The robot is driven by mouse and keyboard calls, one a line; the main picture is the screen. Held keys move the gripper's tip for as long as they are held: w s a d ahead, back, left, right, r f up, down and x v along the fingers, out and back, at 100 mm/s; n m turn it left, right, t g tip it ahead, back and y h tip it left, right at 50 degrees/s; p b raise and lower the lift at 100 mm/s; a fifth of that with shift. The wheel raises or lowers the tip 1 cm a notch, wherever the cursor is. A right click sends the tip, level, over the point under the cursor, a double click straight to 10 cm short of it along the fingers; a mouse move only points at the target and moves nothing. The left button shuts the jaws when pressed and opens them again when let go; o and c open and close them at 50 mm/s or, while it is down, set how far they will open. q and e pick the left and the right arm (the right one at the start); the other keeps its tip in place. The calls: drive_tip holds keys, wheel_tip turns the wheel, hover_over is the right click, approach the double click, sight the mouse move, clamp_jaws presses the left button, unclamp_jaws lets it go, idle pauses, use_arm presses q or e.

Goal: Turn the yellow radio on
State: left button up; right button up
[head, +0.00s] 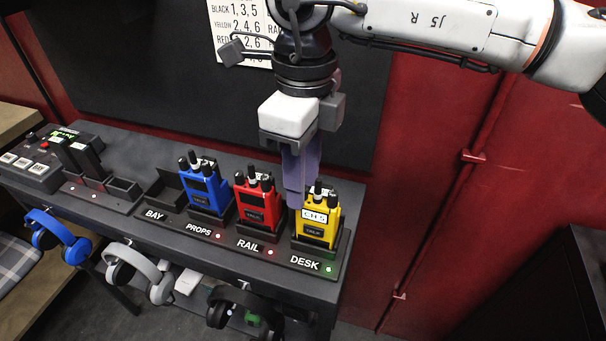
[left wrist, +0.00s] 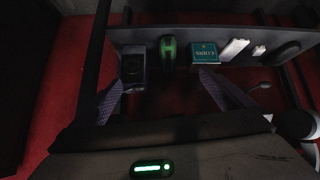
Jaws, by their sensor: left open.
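The yellow radio (head: 317,222) stands upright in the charger slot labelled DESK, with a lit white display near its top and a green light beside the label. My right gripper (head: 296,203) points down at the radio's top, its fingertips by the left knob. I cannot tell whether they touch it, and the fingers overlap, so their opening is unclear. My left gripper (left wrist: 163,80) shows only in the left wrist view, with its two fingers wide apart and nothing between them. It faces a shelf with small items.
The red radio (head: 257,203) stands at RAIL and the blue radio (head: 205,187) at PROPS, each with a red light. The BAY slot (head: 163,200) is empty. Headsets (head: 62,236) hang along the front edge. A numbered sheet (head: 235,30) hangs behind.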

clamp_jaws()
drive_tip(key=shift+f+m+b, duration=0.1)
drive_tip(key=shift+m+b, duration=0.2)
drive_tip(key=shift+b, duration=0.1)
drive_tip(key=shift+m+b, duration=0.3)
drive_tip(key=shift+m, duration=0.2)
unclamp_jaws()
drive_tip(key=shift+r, duration=0.2)
